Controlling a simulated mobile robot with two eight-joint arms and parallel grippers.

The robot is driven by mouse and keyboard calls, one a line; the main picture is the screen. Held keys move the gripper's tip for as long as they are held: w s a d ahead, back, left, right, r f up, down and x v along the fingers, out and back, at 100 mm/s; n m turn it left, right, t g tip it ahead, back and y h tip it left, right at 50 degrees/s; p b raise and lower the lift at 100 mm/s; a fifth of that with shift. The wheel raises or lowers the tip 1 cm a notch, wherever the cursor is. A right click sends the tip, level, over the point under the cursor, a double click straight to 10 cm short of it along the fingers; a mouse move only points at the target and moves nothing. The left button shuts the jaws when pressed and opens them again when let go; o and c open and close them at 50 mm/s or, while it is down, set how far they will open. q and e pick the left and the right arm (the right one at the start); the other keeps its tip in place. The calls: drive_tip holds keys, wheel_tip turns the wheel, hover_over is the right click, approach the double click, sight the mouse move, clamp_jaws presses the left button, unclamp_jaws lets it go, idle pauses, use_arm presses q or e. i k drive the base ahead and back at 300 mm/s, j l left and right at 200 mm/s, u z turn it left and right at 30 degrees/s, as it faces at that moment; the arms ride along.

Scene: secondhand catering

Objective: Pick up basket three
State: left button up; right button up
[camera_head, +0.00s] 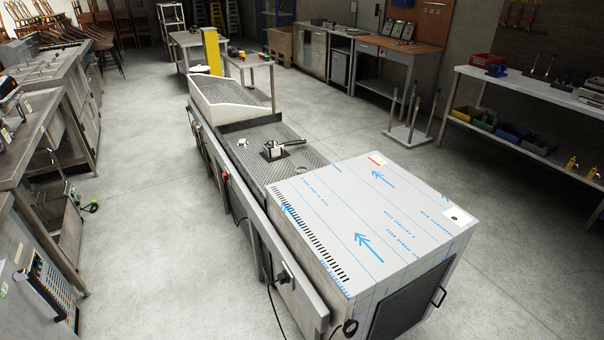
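I cannot make out a basket marked three in the head view. A light, open-topped tray-like bin (226,104) sits at the far end of the long steel unit in the middle, and I cannot tell whether it is a basket. On the right, several small coloured bins stand on the lower shelf of a table, among them a blue one (512,133) and a yellow one (467,114). Neither of my grippers shows in this view.
A steel cabinet with blue-printed film (370,215) fills the near middle, joined to a perforated steel top (262,155). Steel counters (52,125) line the left. A stand with upright posts (410,134) is on the floor at right. Grey floor (160,200) is clear left of the unit.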

sight(300, 169)
drive_tip(key=z, duration=0.4)
drive_tip(key=j+z, duration=0.15)
drive_tip(key=z, duration=0.65)
drive_tip(key=j+z, duration=0.15)
drive_tip(key=z, duration=0.25)
drive_tip(key=j+z, duration=1.1)
drive_tip(key=j, duration=0.2)
drive_tip(key=k+j+z, duration=0.2)
drive_tip(key=j, duration=0.15)
drive_tip(key=j+z, duration=0.15)
drive_tip(key=j, duration=0.25)
drive_tip(key=k+j+z, duration=0.1)
drive_tip(key=j, duration=0.25)
drive_tip(key=k+j+z, duration=0.2)
drive_tip(key=k+j, duration=0.2)
drive_tip(key=j, duration=0.25)
drive_tip(key=k+j, duration=0.2)
drive_tip(key=j, duration=0.2)
drive_tip(key=k+j, duration=0.25)
drive_tip(key=j, duration=0.2)
drive_tip(key=k+j, duration=0.2)
drive_tip(key=j, duration=0.2)
drive_tip(key=k+j, duration=0.25)
drive_tip(key=j, duration=0.2)
